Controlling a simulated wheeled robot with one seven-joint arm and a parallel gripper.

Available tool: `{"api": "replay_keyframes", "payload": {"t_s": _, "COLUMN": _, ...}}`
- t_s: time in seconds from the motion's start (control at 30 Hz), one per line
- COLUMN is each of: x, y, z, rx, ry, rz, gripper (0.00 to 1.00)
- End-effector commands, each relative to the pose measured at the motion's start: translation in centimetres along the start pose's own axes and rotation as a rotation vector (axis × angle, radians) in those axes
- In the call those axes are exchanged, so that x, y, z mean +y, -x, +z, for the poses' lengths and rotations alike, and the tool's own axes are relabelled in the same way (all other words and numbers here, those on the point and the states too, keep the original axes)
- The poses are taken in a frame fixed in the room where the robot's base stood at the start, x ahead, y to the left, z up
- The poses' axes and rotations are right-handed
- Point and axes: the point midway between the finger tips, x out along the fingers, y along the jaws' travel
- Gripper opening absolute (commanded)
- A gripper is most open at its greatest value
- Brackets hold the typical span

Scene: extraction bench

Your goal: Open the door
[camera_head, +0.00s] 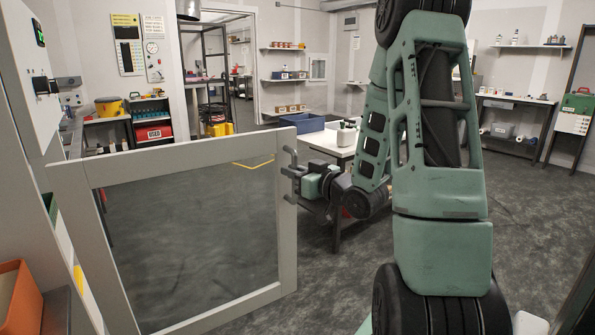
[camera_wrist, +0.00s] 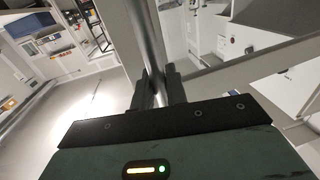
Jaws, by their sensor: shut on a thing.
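The door (camera_head: 287,232) is a pale grey frame around a clear pane. It stands swung out from the pale cabinet (camera_head: 30,105) at the left of the head view, with floor showing through the pane. Its handle (camera_head: 289,154) is a metal bar on the upper part of the free right edge. My gripper (camera_head: 298,174) is at that edge, shut on the handle. In the wrist view the handle (camera_wrist: 147,38) runs as a shiny bar down between the fingers of my gripper (camera_wrist: 160,88). The fingertips are small and partly hidden in the head view.
An orange bin (camera_head: 18,296) sits at the lower left by the cabinet. A white-topped table (camera_head: 330,143) with bottles and a blue crate (camera_head: 303,123) stand behind the handle and my arm. Open dark floor (camera_head: 230,260) lies around and behind the door.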

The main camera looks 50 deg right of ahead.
Motion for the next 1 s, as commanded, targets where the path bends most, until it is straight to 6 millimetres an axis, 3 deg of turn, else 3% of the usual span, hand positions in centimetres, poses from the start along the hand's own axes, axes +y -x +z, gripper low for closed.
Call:
{"api": "replay_keyframes", "payload": {"t_s": 0.37, "x": 0.18, "y": 0.11, "z": 0.01, "rx": -0.001, "ry": 0.001, "rz": 0.006, "gripper": 0.0}}
{"api": "replay_keyframes", "payload": {"t_s": 0.4, "x": 0.19, "y": 0.12, "z": 0.01, "rx": -0.001, "ry": 0.001, "rz": 0.006, "gripper": 0.25}}
{"api": "replay_keyframes", "payload": {"t_s": 0.43, "x": 0.18, "y": 0.11, "z": 0.01, "rx": -0.001, "ry": 0.001, "rz": 0.006, "gripper": 0.33}}
{"api": "replay_keyframes", "payload": {"t_s": 1.0, "x": 0.14, "y": 0.64, "z": 0.45, "rx": 0.004, "ry": 0.004, "rz": -0.001, "gripper": 0.33}}
